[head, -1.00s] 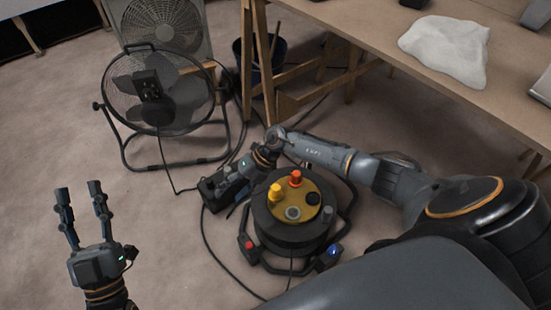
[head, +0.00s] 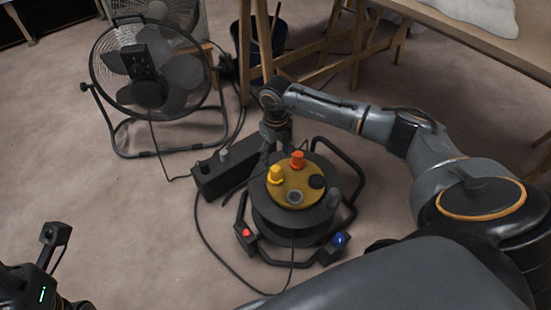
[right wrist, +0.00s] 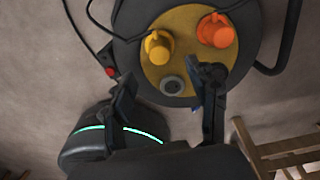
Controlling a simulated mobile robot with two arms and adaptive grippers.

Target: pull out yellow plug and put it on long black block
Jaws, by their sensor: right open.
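The yellow plug (head: 275,175) stands upright on the yellow-brown top of the black cable reel (head: 284,224). In the right wrist view the plug (right wrist: 158,47) sits near the top left of the disc, beyond my fingertips. The long black block (head: 228,173) lies on the floor behind and left of the reel, with small things on its top. My right gripper (head: 275,146) hangs at the reel's back edge. In the right wrist view its jaws (right wrist: 167,87) are open and empty. My left gripper (head: 42,262) is cut off at the lower left; its jaw state is unclear.
An orange plug (head: 297,160) stands beside the yellow one. A grey round socket (right wrist: 172,85) shows between my right fingers. A black floor fan (head: 150,72) stands at the back left. A wooden trestle table (head: 480,40) is at the right. Cables lie on the floor.

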